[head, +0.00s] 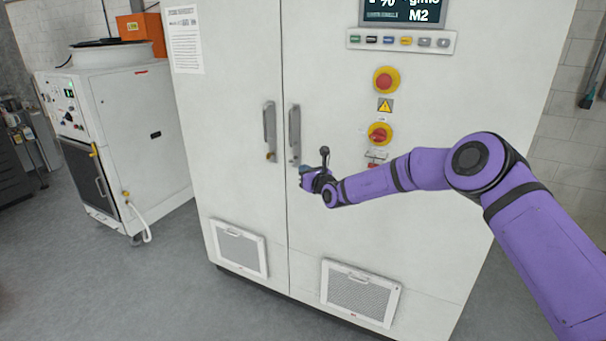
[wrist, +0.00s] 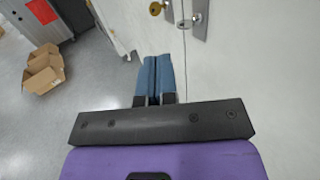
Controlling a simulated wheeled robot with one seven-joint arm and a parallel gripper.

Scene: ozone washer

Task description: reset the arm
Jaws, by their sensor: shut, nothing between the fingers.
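My purple arm reaches in from the right in the head view. My gripper (head: 304,170) is in front of the white cabinet's right door (head: 345,130), just below the right door handle (head: 294,135). In the wrist view my gripper (wrist: 158,62) has its blue fingers together with nothing between them. The left door handle (head: 269,132) is to the left of it. Both cabinet doors look shut. Whether the fingertips touch the door is hard to tell.
A white machine on wheels (head: 125,140) stands at the left with a hose. The cabinet has a red emergency button (head: 386,80), a red rotary switch (head: 379,134) and a display (head: 403,12). Cardboard boxes (wrist: 43,70) lie on the floor. Grey floor (head: 130,290) is clear at front left.

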